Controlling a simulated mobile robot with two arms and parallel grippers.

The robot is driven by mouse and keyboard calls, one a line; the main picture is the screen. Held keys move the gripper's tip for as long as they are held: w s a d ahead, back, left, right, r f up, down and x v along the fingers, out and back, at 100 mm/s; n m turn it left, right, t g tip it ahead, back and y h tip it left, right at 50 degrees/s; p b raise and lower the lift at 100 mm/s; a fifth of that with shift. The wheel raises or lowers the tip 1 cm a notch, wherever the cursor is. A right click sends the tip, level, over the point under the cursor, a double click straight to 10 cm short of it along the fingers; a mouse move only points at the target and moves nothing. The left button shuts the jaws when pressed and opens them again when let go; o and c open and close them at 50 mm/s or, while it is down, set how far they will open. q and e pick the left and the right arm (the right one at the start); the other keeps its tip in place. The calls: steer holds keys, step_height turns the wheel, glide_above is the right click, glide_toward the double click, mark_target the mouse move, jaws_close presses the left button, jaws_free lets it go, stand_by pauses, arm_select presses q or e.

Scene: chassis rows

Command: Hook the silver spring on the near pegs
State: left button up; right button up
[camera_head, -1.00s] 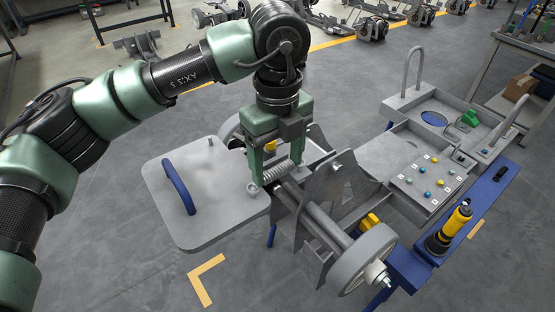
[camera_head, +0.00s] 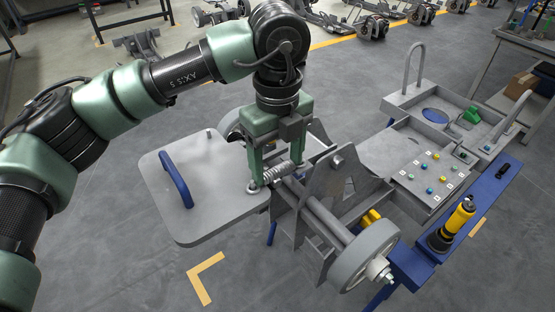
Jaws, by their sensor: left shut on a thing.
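The silver spring (camera_head: 278,172) is a coil with an eye at its near-left end. It lies between the two green fingers of my left gripper (camera_head: 276,171), which is shut on it. The gripper points down over the left end of the grey chassis (camera_head: 287,219), beside the edge of a flat grey plate (camera_head: 214,207). The spring's near end is low by the plate's edge. The fingers cover its far end. I cannot tell whether the spring touches any peg, as the near pegs are mostly hidden by the gripper. My right gripper is not in view.
The plate has a blue handle (camera_head: 176,180). A grey wheel (camera_head: 364,254) on an axle stands at the near right. A blue bench with a yellow-black tool (camera_head: 452,226) and grey trays (camera_head: 432,172) with small coloured parts are on the right.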

arm_select(q)
steer(key=o, duration=1.5)
steer(key=shift+f, duration=0.1)
steer(key=shift+c, duration=0.2)
steer(key=shift+r, duration=0.45)
step_height(320, 180, up, 6)
steer(key=shift+s+r+b, duration=0.1)
steer(key=shift+r+b, duration=0.15)
steer(key=shift+b, duration=0.5)
steer(key=shift+r, duration=0.25)
